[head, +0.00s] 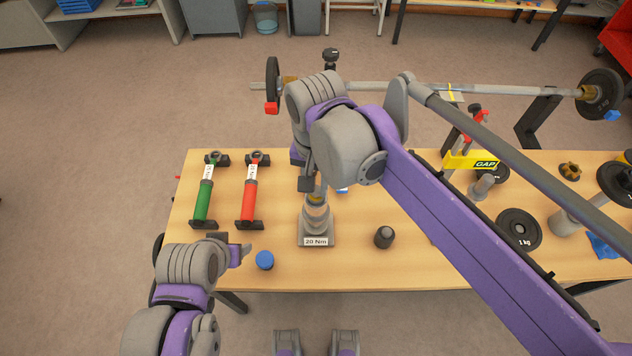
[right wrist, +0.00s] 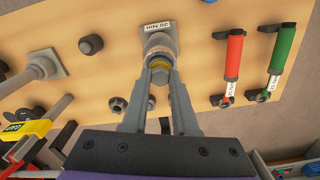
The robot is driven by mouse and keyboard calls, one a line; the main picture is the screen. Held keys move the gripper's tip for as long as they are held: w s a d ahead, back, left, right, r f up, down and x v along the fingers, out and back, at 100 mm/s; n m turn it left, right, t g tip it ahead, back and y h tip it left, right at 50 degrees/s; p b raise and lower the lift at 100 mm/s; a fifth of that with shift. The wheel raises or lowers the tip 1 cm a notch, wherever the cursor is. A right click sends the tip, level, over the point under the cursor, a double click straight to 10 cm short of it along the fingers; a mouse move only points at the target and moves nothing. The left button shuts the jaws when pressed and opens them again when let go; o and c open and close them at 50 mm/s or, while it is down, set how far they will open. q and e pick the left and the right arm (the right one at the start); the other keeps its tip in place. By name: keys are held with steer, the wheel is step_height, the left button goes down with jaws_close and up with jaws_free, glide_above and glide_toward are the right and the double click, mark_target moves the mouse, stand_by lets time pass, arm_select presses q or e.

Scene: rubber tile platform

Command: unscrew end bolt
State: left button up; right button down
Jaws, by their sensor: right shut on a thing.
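My right gripper (head: 314,184) reaches down over the grey stand labelled "20 Nm" (head: 317,240) on the table. In the right wrist view its two fingers (right wrist: 161,72) are shut on a grey hex piece (right wrist: 158,80), in line with the stand. A yellow ring (right wrist: 159,61) shows just beyond the fingertips. Whether the piece is seated in the stand is hard to tell. My left gripper (head: 244,251) hangs near the table's front edge, left of a blue cap (head: 265,260); its opening is unclear. The barbell (head: 350,87) lies across the back, with a black plate (head: 272,76) near its left end.
A green torque wrench (head: 203,200) and a red one (head: 249,199) rest in cradles at the left. A dark knob (head: 384,237) stands right of the stand. Black weight plates (head: 518,229) and a yellow "GAP" tool (head: 468,160) are on the right. The front strip is mostly clear.

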steer(key=c, duration=1.2)
jaws_free()
jaws_close()
arm_select(q)
steer(key=shift+w+r+p, duration=0.1)
steer(key=shift+r+p, duration=0.2)
steer(key=shift+r, duration=0.1)
arm_select(e)
steer(key=shift+r, duration=0.4)
arm_select(q)
steer(key=shift+w+r+p, duration=0.25)
steer(key=shift+r+p, duration=0.2)
steer(key=shift+r, duration=0.15)
steer(key=shift+w+r+p, duration=0.2)
steer(key=shift+r+p, duration=0.2)
steer(key=shift+r, duration=0.15)
arm_select(e)
steer(key=shift+r, duration=1.35)
